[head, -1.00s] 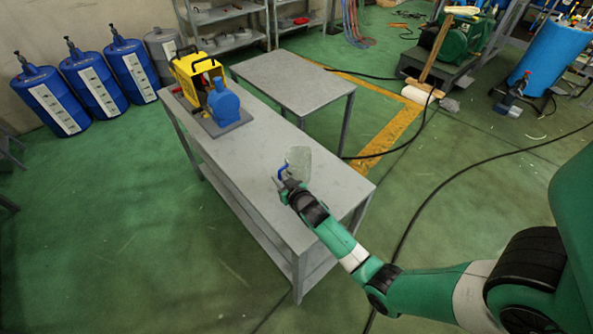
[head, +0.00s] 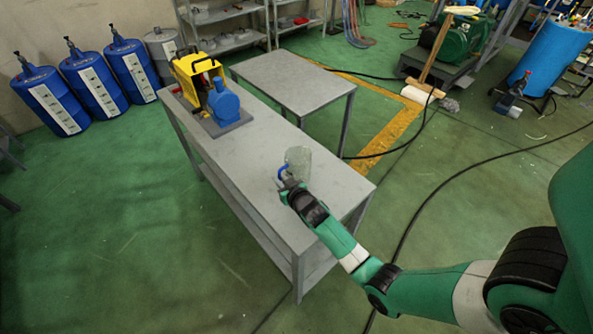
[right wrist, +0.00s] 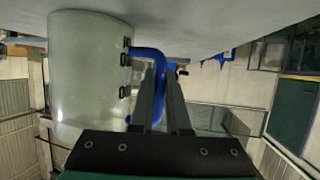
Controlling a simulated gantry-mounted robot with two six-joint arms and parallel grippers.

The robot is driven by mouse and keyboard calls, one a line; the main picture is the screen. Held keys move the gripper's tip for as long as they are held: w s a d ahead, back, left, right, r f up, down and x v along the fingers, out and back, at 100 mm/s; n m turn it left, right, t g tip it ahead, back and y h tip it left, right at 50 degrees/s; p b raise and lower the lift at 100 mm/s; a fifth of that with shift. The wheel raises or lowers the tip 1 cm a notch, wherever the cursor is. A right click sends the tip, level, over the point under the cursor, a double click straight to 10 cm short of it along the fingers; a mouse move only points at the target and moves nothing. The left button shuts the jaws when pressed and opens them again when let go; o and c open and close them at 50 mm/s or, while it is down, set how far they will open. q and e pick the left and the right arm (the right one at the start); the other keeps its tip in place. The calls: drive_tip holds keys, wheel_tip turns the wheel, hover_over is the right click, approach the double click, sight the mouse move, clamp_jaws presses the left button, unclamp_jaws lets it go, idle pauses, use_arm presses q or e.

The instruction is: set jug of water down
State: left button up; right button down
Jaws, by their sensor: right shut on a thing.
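The jug of water (head: 300,160) is a clear, greyish translucent vessel with a blue handle (head: 282,171). It is at the near right end of the long grey table (head: 262,158). My right gripper (head: 288,182) is shut on the handle, on the near side of the jug. In the right wrist view, which is upside down, the jug (right wrist: 88,75) looks upright with its base against or just over the tabletop. I cannot tell whether it touches. The gripper fingers (right wrist: 160,75) close around the blue handle (right wrist: 150,55). My left gripper is not in view.
A yellow machine (head: 190,78) and a blue device (head: 223,100) stand at the table's far left end. The tabletop between them and the jug is clear. A smaller grey table (head: 295,78) stands behind. Black hoses lie on the green floor to the right.

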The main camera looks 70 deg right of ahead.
sight(280, 170)
drive_tip(key=shift+r, duration=0.15)
drive_tip(key=shift+r, duration=0.25)
drive_tip(key=r+p, duration=0.2)
drive_tip(key=r, duration=0.1)
drive_tip(key=s+r+p, duration=0.1)
drive_tip(key=shift+a+r, duration=0.25)
drive_tip(key=s+a+r+p, duration=0.5)
drive_tip(key=s+a+r, duration=0.1)
drive_tip(key=s, duration=0.5)
drive_tip(key=shift+s+r, duration=0.2)
drive_tip(key=shift+r, duration=0.7)
drive_tip(key=shift+a, duration=0.1)
